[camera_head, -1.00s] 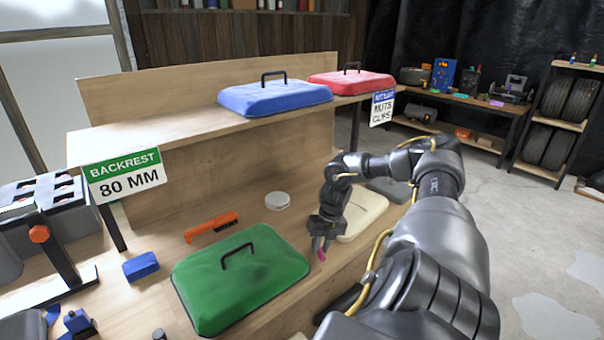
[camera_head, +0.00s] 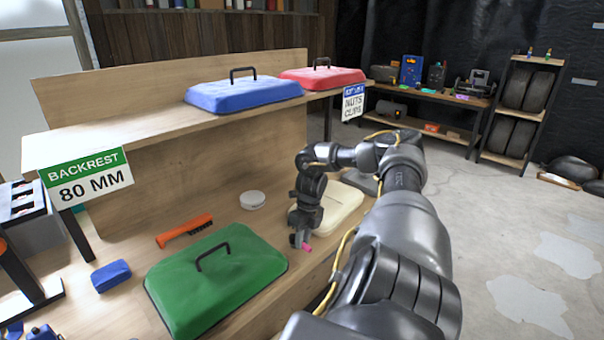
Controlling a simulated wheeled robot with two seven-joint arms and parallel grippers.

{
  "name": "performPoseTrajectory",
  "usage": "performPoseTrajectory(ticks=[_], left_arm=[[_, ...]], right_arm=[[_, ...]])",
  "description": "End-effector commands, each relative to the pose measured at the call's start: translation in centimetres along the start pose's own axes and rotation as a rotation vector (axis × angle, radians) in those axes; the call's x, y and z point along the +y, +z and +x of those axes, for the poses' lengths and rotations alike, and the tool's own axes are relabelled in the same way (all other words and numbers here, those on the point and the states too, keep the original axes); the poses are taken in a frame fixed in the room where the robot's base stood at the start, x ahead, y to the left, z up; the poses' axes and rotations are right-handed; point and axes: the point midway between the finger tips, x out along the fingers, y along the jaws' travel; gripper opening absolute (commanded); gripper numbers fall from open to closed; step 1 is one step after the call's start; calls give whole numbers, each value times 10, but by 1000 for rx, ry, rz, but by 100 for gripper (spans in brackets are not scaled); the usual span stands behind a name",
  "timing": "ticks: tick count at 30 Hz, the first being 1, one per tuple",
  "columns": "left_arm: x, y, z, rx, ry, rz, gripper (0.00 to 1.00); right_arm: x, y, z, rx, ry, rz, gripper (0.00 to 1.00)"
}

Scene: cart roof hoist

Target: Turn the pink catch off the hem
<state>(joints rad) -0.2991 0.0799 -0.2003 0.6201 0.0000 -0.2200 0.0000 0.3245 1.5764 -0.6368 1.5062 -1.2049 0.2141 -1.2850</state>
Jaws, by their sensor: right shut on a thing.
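The pink catch (camera_head: 307,247) is a small pink piece at the tip of my right gripper (camera_head: 299,241). It lies just right of the green lid-like cover (camera_head: 240,272), whose dark border I see along its lower edge. My right gripper points down and is shut on the pink catch; the fingers hide part of it. I cannot tell whether the catch touches the green cover's edge. My left gripper is out of view.
A cream pad (camera_head: 340,205) lies behind my right gripper. An orange brush-like tool (camera_head: 184,231), a white round disc (camera_head: 252,200) and a blue block (camera_head: 111,275) lie on the bench. The shelf above holds a blue cover (camera_head: 244,91) and a red cover (camera_head: 322,77).

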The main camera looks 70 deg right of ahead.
Motion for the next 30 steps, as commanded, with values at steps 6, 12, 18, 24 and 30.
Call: performPoseTrajectory(ticks=[6, 12, 18, 24, 30], left_arm=[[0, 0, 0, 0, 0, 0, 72], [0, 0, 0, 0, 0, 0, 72], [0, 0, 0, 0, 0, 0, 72], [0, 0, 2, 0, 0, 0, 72], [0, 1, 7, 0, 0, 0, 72]], right_arm=[[-1, 0, 0, 1, -3, 1, 0], [0, 0, 0, 0, -2, 1, 39], [0, 0, 0, -1, -1, 0, 41], [0, 1, -7, -2, -1, 0, 41], [-1, 1, -42, -4, -2, 1, 41]])
